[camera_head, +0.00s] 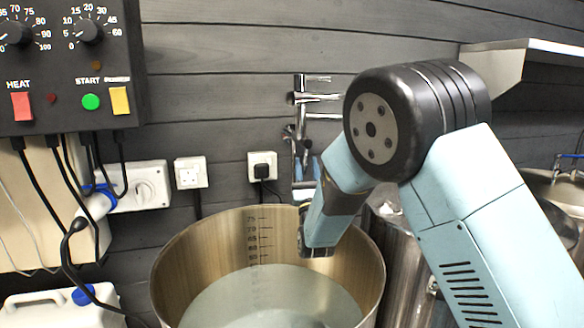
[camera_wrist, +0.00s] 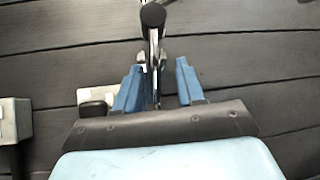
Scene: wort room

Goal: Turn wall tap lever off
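The chrome wall tap (camera_head: 300,97) is on the dark plank wall above the steel kettle, with its lower part partly behind my arm in the head view. In the wrist view, a lever with a chrome stem and a round black end (camera_wrist: 153,15) points towards the camera, upper middle. My gripper (camera_wrist: 160,66) is open, with one blue finger on each side of the tap's chrome stem. I cannot tell whether either finger touches it.
A large steel kettle (camera_head: 171,262) holding liquid stands below the tap. A control box (camera_head: 60,62) with cables hangs at the upper left, with wall sockets (camera_head: 191,173) beside it. A steel shelf (camera_head: 500,62) juts out at upper right. A white canister (camera_head: 35,308) stands at lower left.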

